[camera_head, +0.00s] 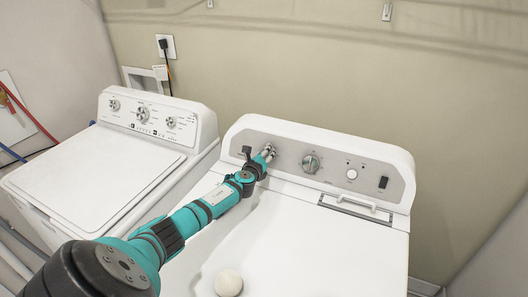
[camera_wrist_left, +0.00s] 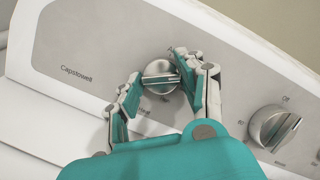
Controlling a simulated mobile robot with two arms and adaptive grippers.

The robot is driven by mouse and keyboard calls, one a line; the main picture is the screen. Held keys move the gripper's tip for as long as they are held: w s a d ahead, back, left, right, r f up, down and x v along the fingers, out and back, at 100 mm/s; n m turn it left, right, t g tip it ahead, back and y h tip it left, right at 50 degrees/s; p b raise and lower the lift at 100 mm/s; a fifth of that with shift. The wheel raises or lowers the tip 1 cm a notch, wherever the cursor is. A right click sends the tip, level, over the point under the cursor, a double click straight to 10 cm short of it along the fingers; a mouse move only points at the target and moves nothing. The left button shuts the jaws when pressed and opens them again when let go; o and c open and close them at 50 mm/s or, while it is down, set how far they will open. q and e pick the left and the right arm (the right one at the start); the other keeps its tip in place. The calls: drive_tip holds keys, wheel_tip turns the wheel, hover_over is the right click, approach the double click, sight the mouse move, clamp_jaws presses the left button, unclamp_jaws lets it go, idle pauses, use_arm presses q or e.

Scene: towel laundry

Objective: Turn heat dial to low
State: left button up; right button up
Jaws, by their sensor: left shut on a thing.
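The heat dial looks to be the left silver dial (camera_wrist_left: 160,76) on the front machine's grey control panel (camera_head: 330,166). My left gripper (camera_wrist_left: 158,84) is shut on this dial, with one finger at each side of it. In the head view my left gripper (camera_head: 267,154) reaches the panel and hides most of the dial. My right gripper is not in view.
A second silver dial (camera_head: 311,163), a white knob (camera_head: 352,174) and a black switch (camera_head: 383,182) sit to the right on the panel. A white ball (camera_head: 228,283) lies on the machine top. Another white machine (camera_head: 100,175) stands at left.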

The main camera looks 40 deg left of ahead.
use_arm(q)
drive_tip(key=shift+n+g, duration=0.3)
drive_tip(key=shift+n, duration=0.7)
drive_tip(key=shift+n+y+p, duration=0.3)
drive_tip(key=o, duration=1.2)
drive_tip(key=shift+c, duration=0.2)
drive_tip(key=v, duration=1.2)
